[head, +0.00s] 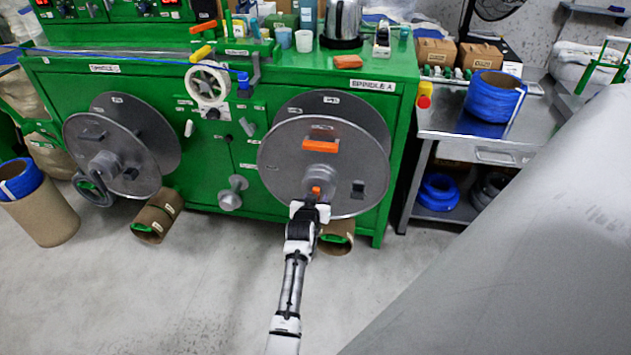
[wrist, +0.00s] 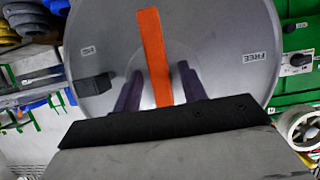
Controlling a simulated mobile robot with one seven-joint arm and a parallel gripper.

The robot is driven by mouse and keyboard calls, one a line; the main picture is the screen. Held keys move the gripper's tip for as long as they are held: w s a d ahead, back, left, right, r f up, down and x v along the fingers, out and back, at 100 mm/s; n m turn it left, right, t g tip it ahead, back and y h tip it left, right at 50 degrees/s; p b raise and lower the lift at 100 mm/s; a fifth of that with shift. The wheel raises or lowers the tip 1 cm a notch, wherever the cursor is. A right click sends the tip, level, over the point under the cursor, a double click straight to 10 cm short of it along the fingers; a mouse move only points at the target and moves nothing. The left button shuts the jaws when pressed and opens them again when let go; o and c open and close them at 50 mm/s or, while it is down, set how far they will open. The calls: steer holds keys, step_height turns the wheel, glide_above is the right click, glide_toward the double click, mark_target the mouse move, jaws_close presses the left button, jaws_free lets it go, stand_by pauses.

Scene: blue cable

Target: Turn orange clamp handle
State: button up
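The orange clamp handle (wrist: 153,55) is a long, flat bar on the face of the grey spindle disc (wrist: 215,40). It runs nearly upright in the wrist view, its lower end between my two finger tips. My gripper (wrist: 160,90) is open, with one dark finger on each side of the bar and gaps showing on both sides. In the head view, a small orange part (head: 316,190) shows at the tip of my gripper (head: 311,205), in front of the lower disc. The gripper hides part of the hub.
The green machine (head: 225,150) stands behind, with a second grey reel (head: 110,150) at left. A metal bench (head: 470,125) with a blue cable coil (head: 495,96) is at right. A cardboard tube (head: 337,238) lies below the disc. The floor in front is clear.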

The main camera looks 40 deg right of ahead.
steer(key=b+v, duration=0.1)
steer(key=v, duration=1.2)
steer(key=shift+s+a+r+b, duration=0.25)
steer(key=shift+b, duration=0.05)
